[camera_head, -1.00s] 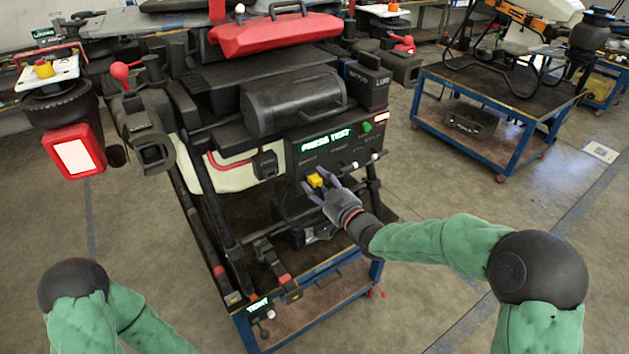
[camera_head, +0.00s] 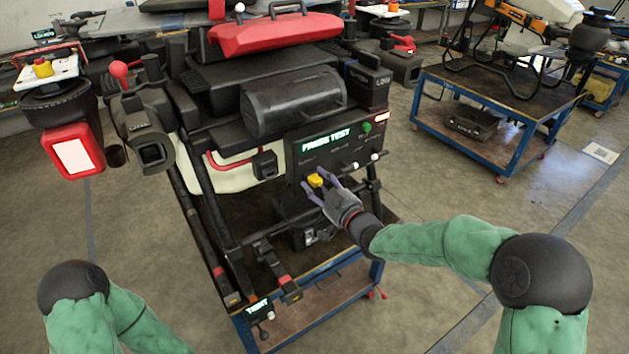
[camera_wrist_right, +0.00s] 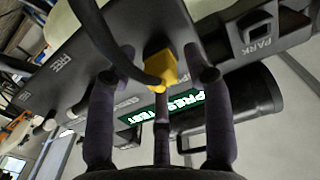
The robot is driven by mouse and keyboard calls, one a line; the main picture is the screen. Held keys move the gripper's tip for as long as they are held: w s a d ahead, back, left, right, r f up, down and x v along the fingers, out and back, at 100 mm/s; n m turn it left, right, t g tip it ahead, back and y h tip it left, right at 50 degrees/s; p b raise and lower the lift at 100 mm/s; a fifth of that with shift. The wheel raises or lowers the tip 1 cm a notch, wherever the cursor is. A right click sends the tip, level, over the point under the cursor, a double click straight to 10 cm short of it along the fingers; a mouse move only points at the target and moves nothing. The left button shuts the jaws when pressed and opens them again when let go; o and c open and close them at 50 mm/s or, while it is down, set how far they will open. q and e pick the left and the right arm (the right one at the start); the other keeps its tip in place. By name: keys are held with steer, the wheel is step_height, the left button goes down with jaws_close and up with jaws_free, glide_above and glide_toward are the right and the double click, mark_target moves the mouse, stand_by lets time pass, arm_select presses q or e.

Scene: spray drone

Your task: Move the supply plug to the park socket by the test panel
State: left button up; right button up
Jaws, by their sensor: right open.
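The yellow supply plug (camera_head: 315,181) sits at the test panel (camera_head: 345,143), below its lit display. In the right wrist view the plug (camera_wrist_right: 161,68) has a black hose curving away from it. The park socket (camera_wrist_right: 258,35), a dark box marked PARK, is to the right of the plug there and looks empty. My right gripper (camera_head: 319,183) is open, with its fingers spread around the plug; in the wrist view the fingers (camera_wrist_right: 158,80) stand on either side of it, and I cannot tell whether they touch it. My left gripper is not in view; only my left arm shows.
The panel is part of a large dark machine with a black cylinder (camera_head: 293,102) and a red cover (camera_head: 273,36) above. A blue-framed cart (camera_head: 330,290) is below. Another blue cart (camera_head: 500,150) stands at the right. Open floor lies between the carts.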

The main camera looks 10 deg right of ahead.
mark_target(319, 184)
steer(key=shift+b, duration=0.35)
stand_by(0.3)
jaws_close()
steer(key=shift+v, duration=2.95)
steer(key=shift+s, duration=0.1)
